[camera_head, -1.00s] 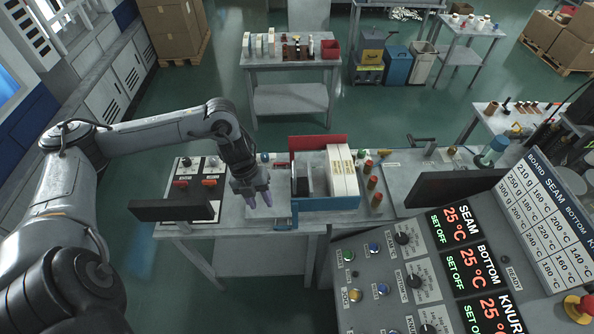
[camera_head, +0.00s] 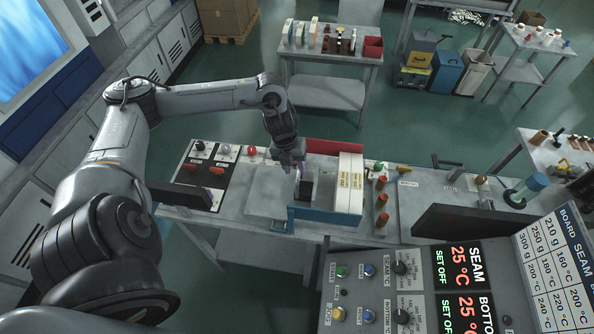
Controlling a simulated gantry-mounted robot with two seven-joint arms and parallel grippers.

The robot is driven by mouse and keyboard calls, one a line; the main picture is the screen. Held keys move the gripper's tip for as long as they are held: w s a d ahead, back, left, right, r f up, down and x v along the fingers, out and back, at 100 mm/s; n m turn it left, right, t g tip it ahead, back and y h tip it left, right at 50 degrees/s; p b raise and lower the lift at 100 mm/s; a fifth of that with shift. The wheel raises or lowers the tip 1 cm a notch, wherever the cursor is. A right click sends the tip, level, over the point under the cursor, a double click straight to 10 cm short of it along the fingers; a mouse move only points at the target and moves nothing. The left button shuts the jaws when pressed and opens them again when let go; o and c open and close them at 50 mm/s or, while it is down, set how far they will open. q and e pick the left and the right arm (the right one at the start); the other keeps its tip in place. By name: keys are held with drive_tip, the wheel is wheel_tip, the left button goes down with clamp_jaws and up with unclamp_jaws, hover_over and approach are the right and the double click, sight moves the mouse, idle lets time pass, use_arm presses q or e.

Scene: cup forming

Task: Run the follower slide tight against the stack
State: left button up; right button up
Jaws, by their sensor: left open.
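The stack (camera_head: 350,185) is a set of upright white boards at the right end of a magazine with a red back wall (camera_head: 334,147) and a blue front wall (camera_head: 325,222). The follower slide (camera_head: 307,190), a dark block with a pale edge, stands left of the stack with a visible gap between them. My left gripper (camera_head: 291,163) is open and points down above and just behind the follower, near the left end of the red wall. Whether its fingers touch the follower cannot be told. My right gripper is not in view.
A control panel (camera_head: 196,170) with knobs lies left of the magazine. Brown cylinders (camera_head: 382,200) stand to its right. A dark upright panel (camera_head: 470,224) and a heater display console (camera_head: 400,290) fill the front right. The bench plate left of the magazine (camera_head: 265,205) is clear.

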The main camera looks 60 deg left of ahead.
sight(298, 177)
use_arm(q)
drive_tip(key=shift+w+d+f, duration=0.15)
drive_tip(key=shift+f, duration=0.75)
drive_tip(key=shift+w+d+f, duration=0.1)
drive_tip(key=shift+w+f, duration=0.05)
drive_tip(key=shift+f, duration=0.7)
clamp_jaws()
